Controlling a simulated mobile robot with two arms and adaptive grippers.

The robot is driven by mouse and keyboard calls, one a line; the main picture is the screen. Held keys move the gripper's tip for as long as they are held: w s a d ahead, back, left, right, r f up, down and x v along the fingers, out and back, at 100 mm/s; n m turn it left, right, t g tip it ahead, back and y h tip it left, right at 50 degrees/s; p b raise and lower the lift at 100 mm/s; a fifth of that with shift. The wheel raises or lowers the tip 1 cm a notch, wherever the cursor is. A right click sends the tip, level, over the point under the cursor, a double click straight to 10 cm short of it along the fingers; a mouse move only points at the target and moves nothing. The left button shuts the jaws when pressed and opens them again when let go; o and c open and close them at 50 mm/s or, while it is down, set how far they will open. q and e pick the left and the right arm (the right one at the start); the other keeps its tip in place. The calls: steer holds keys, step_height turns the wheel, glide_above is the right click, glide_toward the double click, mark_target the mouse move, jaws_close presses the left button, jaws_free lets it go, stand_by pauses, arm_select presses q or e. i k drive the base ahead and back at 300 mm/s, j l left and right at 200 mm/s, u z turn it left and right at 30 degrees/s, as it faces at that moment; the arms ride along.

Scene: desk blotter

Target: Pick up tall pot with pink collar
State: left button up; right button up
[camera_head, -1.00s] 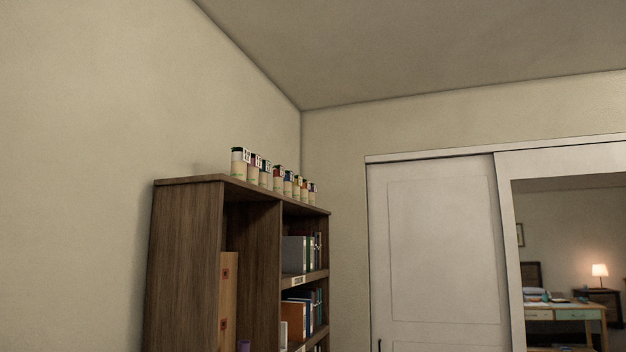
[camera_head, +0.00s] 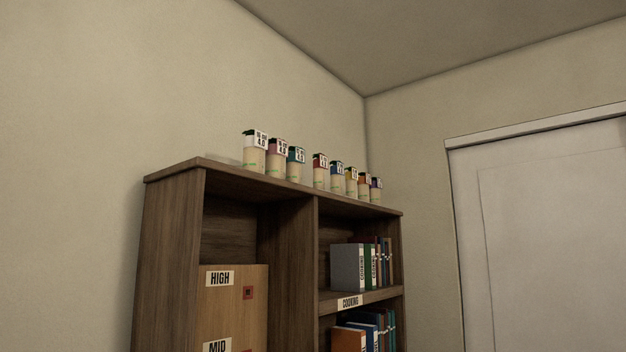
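A row of several tall beige pots stands upright on top of the dark wooden bookcase (camera_head: 170,240). Each has a coloured collar and a white tag with print near its top. The second pot from the left (camera_head: 275,163) seems to have the pink collar, partly covered by its tag. The lettering on the tags is too small to read surely. Neither of my grippers is in view.
The bookcase stands against the left wall. Its right column holds binders and books (camera_head: 362,265) over a "COOKING" label (camera_head: 349,301). A wooden panel marked "HIGH" and "MID" (camera_head: 225,310) fills the left column. A white door (camera_head: 530,230) is at the right.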

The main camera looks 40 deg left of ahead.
mark_target(276, 150)
steer(key=i, duration=2.05)
steer(key=i+u, duration=0.2)
steer(key=i, duration=0.3)
steer(key=i+l+u, duration=0.2)
steer(key=i, duration=0.3)
steer(key=i+l+u, duration=0.25)
steer(key=i, duration=0.2)
steer(key=u, duration=2.25)
